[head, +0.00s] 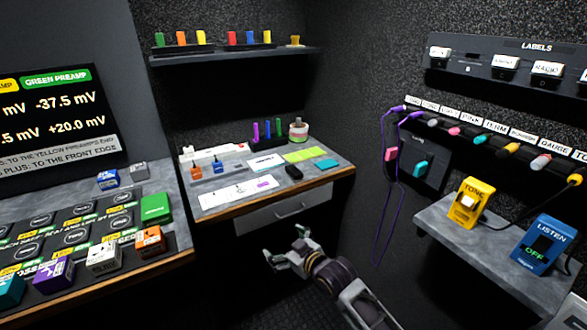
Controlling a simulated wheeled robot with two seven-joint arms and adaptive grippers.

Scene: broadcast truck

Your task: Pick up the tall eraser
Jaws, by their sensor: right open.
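A small black block (293,171) lies on the desk (340,174), right of the white papers; it may be the eraser, but I cannot tell for sure. No thing is clearly readable as a tall eraser. My right gripper (284,247) is open and empty, in front of the desk's drawer and below the desk top, apart from everything on it. Its arm comes in from the lower right. My left gripper is not in view.
The desk holds a marker holder (255,143), a round pink and white item (298,132), green notes (305,155), a teal pad (328,164) and a white power strip (215,155). A shelf (225,57) hangs above. A purple cable (382,215) hangs on the right.

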